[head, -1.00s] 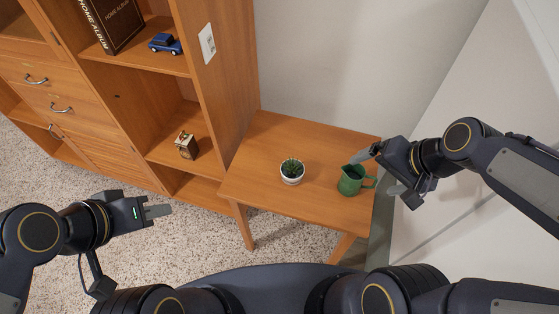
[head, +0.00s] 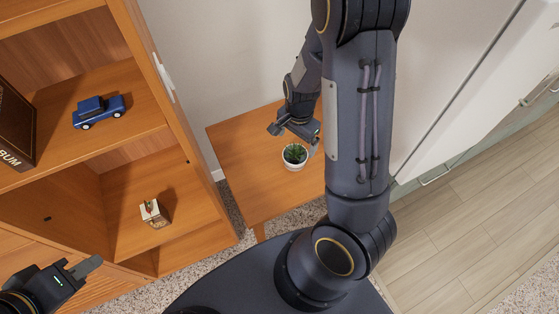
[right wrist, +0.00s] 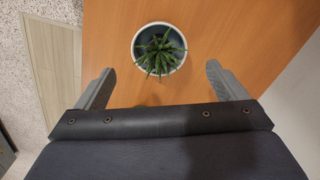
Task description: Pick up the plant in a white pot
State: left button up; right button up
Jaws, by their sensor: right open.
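The plant in a white pot (head: 295,155) stands upright on the small wooden table (head: 235,160). In the right wrist view the plant (right wrist: 160,52) is a spiky green succulent in a round white pot, centred just beyond the fingertips. My right gripper (head: 296,138) is right beside the pot in the head view. In the right wrist view its two fingers (right wrist: 163,80) are spread wide and nothing is between them. My left gripper (head: 84,268) is at the lower left, away from the table, with its fingers seen edge-on. The green pitcher does not show now; my right arm covers part of the table.
A wooden shelf unit (head: 178,120) stands left of the table. It holds a blue toy car (head: 98,111), a small box-like ornament (head: 154,213) and a dark album (head: 14,125). A white wall and cabinet lie to the right, above a plank floor (head: 470,200).

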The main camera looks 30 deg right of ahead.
aim_at(295, 154)
jog(key=shift+f, duration=0.3)
notch_tip(295, 154, down, 8)
jog(key=shift+r, duration=0.25)
jog(key=c, duration=1.3)
jog(key=shift+c, duration=0.2)
jog(key=shift+r, duration=0.25)
